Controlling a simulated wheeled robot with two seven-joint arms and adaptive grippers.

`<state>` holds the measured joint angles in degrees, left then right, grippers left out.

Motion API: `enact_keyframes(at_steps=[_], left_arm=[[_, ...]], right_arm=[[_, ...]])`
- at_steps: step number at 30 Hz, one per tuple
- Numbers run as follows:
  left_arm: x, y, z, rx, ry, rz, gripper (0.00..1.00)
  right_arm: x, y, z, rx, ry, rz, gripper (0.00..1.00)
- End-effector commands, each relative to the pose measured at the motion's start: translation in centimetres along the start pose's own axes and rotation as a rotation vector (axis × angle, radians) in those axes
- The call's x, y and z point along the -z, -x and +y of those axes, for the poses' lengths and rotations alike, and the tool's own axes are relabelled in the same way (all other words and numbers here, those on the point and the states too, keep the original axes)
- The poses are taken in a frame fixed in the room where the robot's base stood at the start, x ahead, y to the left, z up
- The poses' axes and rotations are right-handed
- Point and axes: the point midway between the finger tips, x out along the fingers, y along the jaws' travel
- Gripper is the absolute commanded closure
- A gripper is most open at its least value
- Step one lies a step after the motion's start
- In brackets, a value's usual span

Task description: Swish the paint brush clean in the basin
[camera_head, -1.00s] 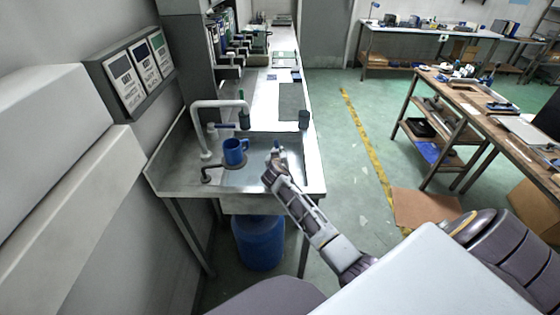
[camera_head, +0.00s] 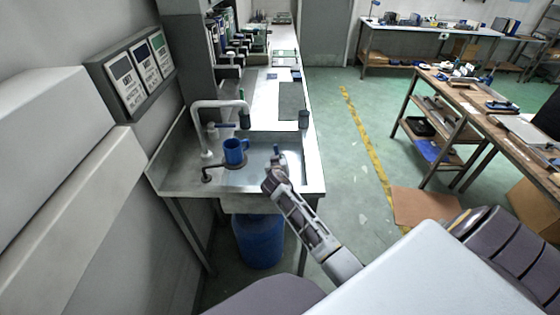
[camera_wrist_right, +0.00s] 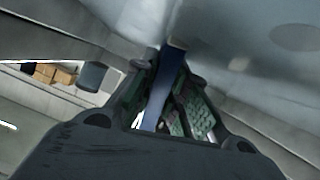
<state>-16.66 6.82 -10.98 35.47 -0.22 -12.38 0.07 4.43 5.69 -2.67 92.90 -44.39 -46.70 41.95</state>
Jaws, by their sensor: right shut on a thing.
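The steel basin (camera_head: 258,164) is set into the bench. My right gripper (camera_head: 278,160) is over its right part. In the right wrist view this gripper (camera_wrist_right: 165,95) is shut on a blue brush (camera_wrist_right: 167,75), gripped between the two green-padded fingers. The brush's blue end shows just above the fingers in the head view (camera_head: 276,148). Its bristles are hidden, and I cannot tell whether they touch the basin floor. My left gripper is not in view.
A blue barrel (camera_head: 260,240) is under the bench.

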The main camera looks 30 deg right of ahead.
Motion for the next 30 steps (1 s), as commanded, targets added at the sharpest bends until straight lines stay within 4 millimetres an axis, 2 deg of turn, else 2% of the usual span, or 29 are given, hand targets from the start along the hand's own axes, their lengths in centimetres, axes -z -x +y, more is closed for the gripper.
enact_keyframes(at_steps=[8,30], left_arm=[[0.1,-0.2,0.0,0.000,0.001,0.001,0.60],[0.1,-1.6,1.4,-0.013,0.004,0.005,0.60]], right_arm=[[0.2,-0.5,0.0,0.000,0.000,0.001,1.00],[1.6,-4.2,0.2,-0.001,0.001,0.001,1.00]])
